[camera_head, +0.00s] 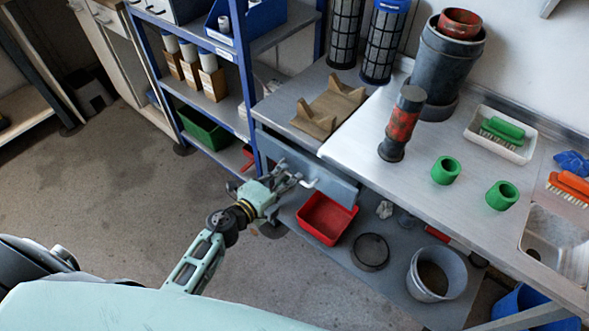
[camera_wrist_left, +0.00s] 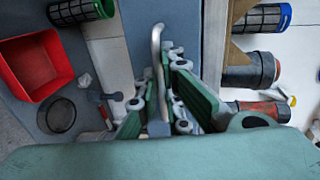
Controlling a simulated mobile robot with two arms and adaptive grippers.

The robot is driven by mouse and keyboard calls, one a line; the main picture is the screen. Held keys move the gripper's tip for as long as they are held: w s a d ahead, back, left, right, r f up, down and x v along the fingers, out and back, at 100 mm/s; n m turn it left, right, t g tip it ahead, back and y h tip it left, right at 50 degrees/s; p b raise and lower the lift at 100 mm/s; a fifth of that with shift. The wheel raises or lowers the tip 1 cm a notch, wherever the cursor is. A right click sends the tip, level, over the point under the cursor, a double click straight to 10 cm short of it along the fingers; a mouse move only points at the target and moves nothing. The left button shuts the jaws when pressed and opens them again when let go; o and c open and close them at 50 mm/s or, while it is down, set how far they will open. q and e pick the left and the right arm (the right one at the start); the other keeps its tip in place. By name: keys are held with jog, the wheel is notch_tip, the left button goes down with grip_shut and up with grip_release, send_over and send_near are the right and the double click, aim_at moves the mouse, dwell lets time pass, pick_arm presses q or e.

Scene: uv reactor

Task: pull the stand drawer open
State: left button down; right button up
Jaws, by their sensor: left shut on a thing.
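The stand drawer's blue-grey front (camera_head: 338,187) faces me below the grey stand top at the left end of the bench; it also shows in the left wrist view (camera_wrist_left: 137,22). A bent silver bar handle (camera_wrist_left: 157,65) is on this front. My left gripper (camera_head: 293,182) is at the drawer front, and its fingers (camera_wrist_left: 160,100) are on both sides of the handle, shut on it. From the head view I cannot tell whether any gap shows behind the drawer front. My right gripper is not in view.
A red bin (camera_head: 326,218), a dark round lid (camera_head: 371,251) and a grey bucket (camera_head: 437,274) stand on the low shelf below the bench. A wooden cradle (camera_head: 329,107) lies on the stand. A blue shelf rack (camera_head: 245,80) is close at left. The floor in front is clear.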

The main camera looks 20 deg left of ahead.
pick_arm(q)
jog(key=f+v, duration=0.2)
jog(key=v, duration=0.7)
jog(key=s+f+b+v, duration=0.1)
jog(key=f+v, duration=0.1)
jog(key=v, duration=0.8)
jog(key=shift+s+f, duration=0.2)
jog(key=shift+a, duration=0.15)
jog(key=c, duration=2)
grip_release()
jog(key=shift+o, duration=0.3)
jog(key=shift+w, duration=0.15)
jog(key=shift+r, duration=0.1)
jog(key=v, duration=1.2)
